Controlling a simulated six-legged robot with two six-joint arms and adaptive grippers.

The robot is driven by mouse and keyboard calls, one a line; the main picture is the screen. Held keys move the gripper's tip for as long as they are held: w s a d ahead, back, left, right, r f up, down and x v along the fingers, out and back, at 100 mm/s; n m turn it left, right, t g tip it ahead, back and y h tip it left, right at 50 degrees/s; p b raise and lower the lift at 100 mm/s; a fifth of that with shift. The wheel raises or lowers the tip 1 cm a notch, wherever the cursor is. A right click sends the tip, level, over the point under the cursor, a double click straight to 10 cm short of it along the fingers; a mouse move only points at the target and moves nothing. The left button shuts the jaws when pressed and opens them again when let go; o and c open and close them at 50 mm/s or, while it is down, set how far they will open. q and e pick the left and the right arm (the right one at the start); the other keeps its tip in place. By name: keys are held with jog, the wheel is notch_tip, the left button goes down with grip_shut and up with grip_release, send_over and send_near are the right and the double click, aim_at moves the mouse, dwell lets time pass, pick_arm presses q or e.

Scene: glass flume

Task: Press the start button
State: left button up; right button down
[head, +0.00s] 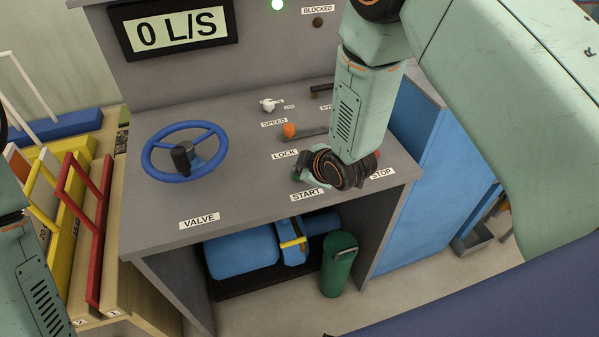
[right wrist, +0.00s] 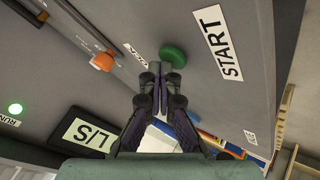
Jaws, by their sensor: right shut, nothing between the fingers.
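The green start button (right wrist: 173,55) shows in the right wrist view beside the START label (right wrist: 219,42). My right gripper (right wrist: 154,72) is shut and empty, its fingertips close to the button's edge; I cannot tell whether they touch. In the head view my right gripper (head: 303,176) is over the console's front right, behind the START label (head: 307,195). There the wrist and gripper hide the button. Of my left arm only links show at the left edge; its gripper is out of view.
The red stop button (head: 378,153) shows partly behind my wrist. A green lamp (head: 278,4) glows. A green cylinder (head: 339,265) stands below.

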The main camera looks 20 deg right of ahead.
jog(key=shift+r+p, duration=0.8)
jog(key=shift+r, duration=0.2)
notch_tip(320, 180, up, 6)
jog(key=p, duration=0.4)
jog(key=shift+p, duration=0.4)
